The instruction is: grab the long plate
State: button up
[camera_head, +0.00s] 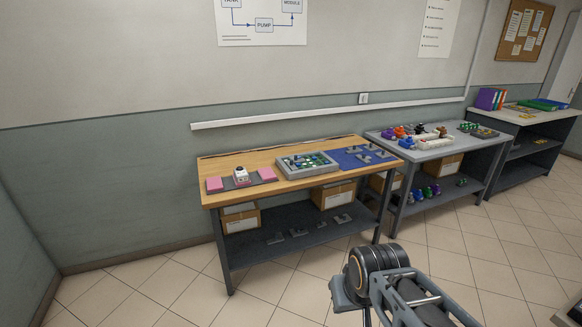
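No single part stands out surely as the long plate at this distance. Several small grey metal parts (361,157) lie on a blue mat (343,158) at the right end of the wood-topped bench. More flat grey parts (298,232) lie on that bench's dark lower shelf. A dark flat strip (228,183) lies at the left end of the benchtop, with pink blocks and a white device by it. My arm shows at the bottom right, well in front of the benches. My gripper's fingers do not show.
A grey tray with a green board (281,168) sits mid-bench (222,198). Cardboard boxes (240,220) stand on the lower shelf. A grey bench (450,150) with colourful parts and a dark bench (525,115) stand to the right. The tiled floor in front is clear.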

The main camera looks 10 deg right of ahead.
aim_at(290, 164)
jog(key=z, duration=0.25)
jog(key=i, duration=1.8)
jog(key=u, duration=1)
jog(key=i, duration=0.8)
jog(key=u, duration=0.45)
